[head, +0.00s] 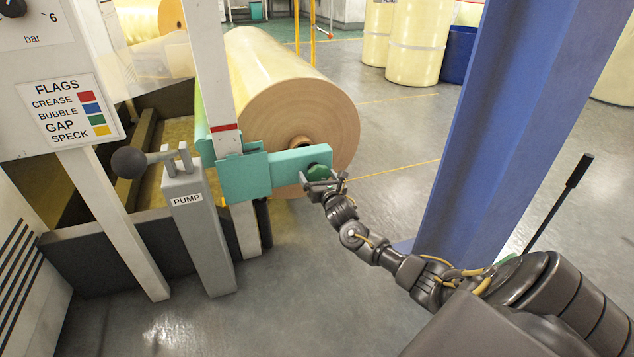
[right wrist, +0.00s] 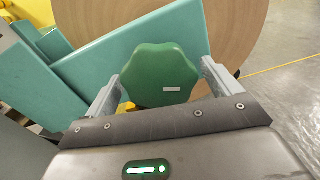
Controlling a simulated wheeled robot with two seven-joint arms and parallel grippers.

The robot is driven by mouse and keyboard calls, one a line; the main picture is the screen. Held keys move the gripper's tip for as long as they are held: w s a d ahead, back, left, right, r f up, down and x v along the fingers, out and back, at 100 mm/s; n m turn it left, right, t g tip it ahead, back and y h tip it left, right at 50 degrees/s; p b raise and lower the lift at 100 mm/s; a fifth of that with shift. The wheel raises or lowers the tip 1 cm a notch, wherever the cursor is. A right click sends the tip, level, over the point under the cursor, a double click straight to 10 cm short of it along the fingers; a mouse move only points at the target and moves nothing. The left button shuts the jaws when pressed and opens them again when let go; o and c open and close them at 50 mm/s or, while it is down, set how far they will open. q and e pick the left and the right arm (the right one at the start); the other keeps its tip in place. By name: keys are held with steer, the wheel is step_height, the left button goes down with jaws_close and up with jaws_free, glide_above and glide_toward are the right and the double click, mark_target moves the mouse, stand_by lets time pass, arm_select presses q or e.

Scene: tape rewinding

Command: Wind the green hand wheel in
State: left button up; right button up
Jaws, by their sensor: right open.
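The green hand wheel (head: 319,172) sits at the right end of a teal arm (head: 290,166) in the head view. In the right wrist view the wheel (right wrist: 160,76) is a dark green lobed knob with a small pale label. My right gripper (head: 322,184) is at the wheel. Its two grey fingers (right wrist: 158,85) stand open, one on each side of the wheel, with a gap visible at the right finger. Whether the left finger touches the wheel I cannot tell. My left gripper is not in view.
A large cream roll (head: 290,95) lies behind the teal arm. A grey post marked PUMP (head: 195,225) with a black-knobbed lever stands to the left. Floor between roll and column is clear.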

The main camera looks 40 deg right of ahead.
steer(key=shift+w+d, duration=0.15)
steer(key=shift+w, duration=0.2)
steer(key=shift+c, duration=0.4)
